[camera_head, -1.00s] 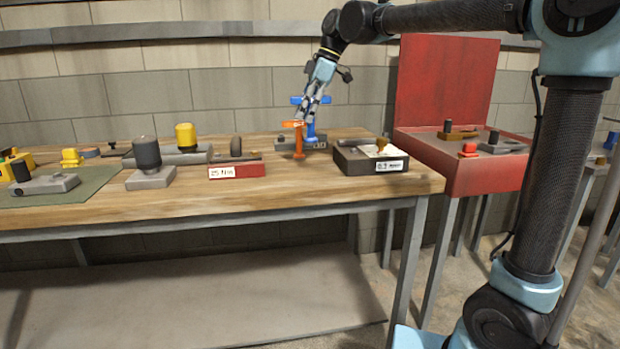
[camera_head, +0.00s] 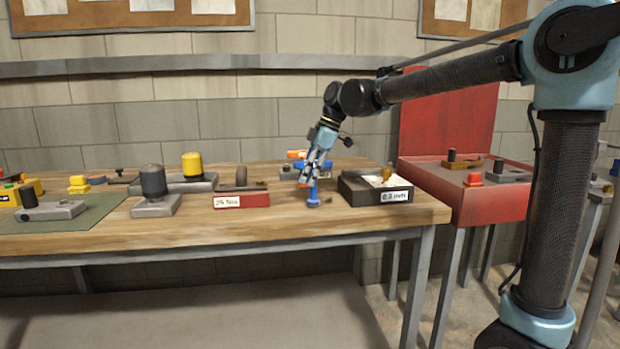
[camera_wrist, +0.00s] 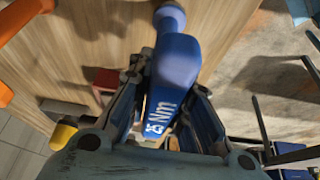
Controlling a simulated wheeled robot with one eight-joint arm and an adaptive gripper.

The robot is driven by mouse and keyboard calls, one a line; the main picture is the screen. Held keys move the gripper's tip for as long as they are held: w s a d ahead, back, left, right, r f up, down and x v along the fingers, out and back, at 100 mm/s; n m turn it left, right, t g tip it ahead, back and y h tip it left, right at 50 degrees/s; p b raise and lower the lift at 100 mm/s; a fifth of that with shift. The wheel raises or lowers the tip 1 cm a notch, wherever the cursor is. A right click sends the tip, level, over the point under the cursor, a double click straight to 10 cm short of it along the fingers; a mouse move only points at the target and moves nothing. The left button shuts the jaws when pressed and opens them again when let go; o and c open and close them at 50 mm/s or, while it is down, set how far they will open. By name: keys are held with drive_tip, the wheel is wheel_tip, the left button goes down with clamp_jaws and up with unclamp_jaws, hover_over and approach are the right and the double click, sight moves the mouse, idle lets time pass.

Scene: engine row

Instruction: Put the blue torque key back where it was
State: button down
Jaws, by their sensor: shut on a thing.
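The blue torque key (camera_head: 313,190) hangs upright from my gripper (camera_head: 309,174), in front of the grey holder (camera_head: 288,174) in the head view. In the wrist view its blue body (camera_wrist: 172,70), lettered "Nm", lies between the fingers, which are shut on it. Its round lower end shows over the wood; I cannot tell whether it touches the bench. An orange key (camera_head: 296,154) stands behind my gripper, partly hidden by it. Orange parts (camera_wrist: 22,14) also show at the left of the wrist view. My gripper hides part of the holder.
A dark open box labelled "0.3" (camera_head: 398,196) stands close to the right of the key. A red block with a white label (camera_head: 256,200) is to the left. Bare wood (camera_head: 285,222) lies in front. A red case (camera_head: 470,204) stands beyond the bench's right end.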

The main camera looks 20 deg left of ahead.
drive_tip(key=shift+f, duration=0.15)
drive_tip(key=c, duration=1.5)
unclamp_jaws()
drive_tip(key=shift+o, duration=0.2)
